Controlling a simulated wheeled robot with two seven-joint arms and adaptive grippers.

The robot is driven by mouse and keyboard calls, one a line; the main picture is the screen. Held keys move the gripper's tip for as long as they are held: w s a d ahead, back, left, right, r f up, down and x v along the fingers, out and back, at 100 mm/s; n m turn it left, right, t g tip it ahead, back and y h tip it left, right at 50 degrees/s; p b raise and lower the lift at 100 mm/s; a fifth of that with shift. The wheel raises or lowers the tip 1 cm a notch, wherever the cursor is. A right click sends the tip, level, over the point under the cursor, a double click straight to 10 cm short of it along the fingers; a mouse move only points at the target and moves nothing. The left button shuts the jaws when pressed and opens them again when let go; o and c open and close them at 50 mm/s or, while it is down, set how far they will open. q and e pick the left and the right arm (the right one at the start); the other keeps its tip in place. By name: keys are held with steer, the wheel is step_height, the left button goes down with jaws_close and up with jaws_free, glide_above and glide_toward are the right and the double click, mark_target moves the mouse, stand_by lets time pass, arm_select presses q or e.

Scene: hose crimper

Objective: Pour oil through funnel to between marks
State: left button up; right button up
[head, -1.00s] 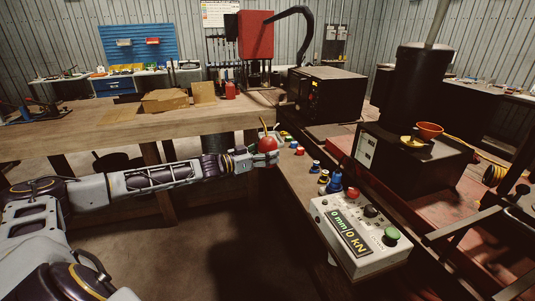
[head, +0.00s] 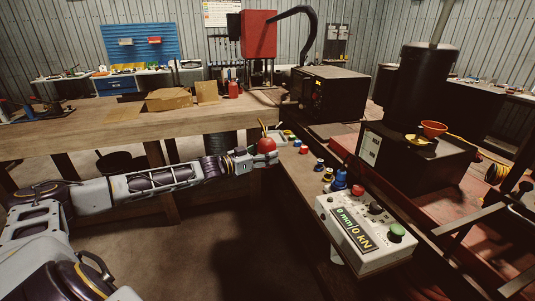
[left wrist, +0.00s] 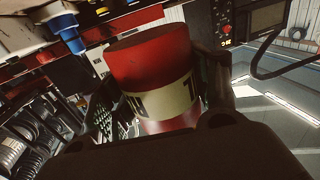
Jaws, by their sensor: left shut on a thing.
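My left gripper (head: 246,160) is shut on a red oil container (head: 266,145) with a rounded top in the head view. The left wrist view shows the container (left wrist: 155,75) as a red cylinder with a cream label band, between the two fingers; it looks tilted there. It is held near the end of the narrow bench. An orange funnel (head: 434,128) sits on top of a black machine housing (head: 398,158) at the right, beside a yellow part (head: 418,141). The level marks cannot be made out. My right gripper is out of view.
A black cylinder (head: 424,88) rises behind the funnel. A black instrument box (head: 327,92) stands behind.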

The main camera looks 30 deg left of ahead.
arm_select(q)
steer(key=shift+w+a+f+n+t+y, duration=0.25)
steer(key=shift+a+f+n+y, duration=0.15)
steer(key=shift+a+f+y, duration=0.35)
steer(key=shift+w+a+f+n+t+y, duration=0.2)
steer(key=shift+a+f+n+y, duration=0.3)
steer(key=shift+f, duration=0.45)
steer(key=shift+a, duration=0.1)
steer(key=shift+a+f+n+t+y, duration=0.3)
steer(key=shift+f+y, duration=0.1)
steer(key=shift+y, duration=0.15)
steer(key=shift+s+a+n+y, duration=0.1)
steer(key=shift+a+n+y, duration=0.05)
steer(key=shift+n+y, duration=0.2)
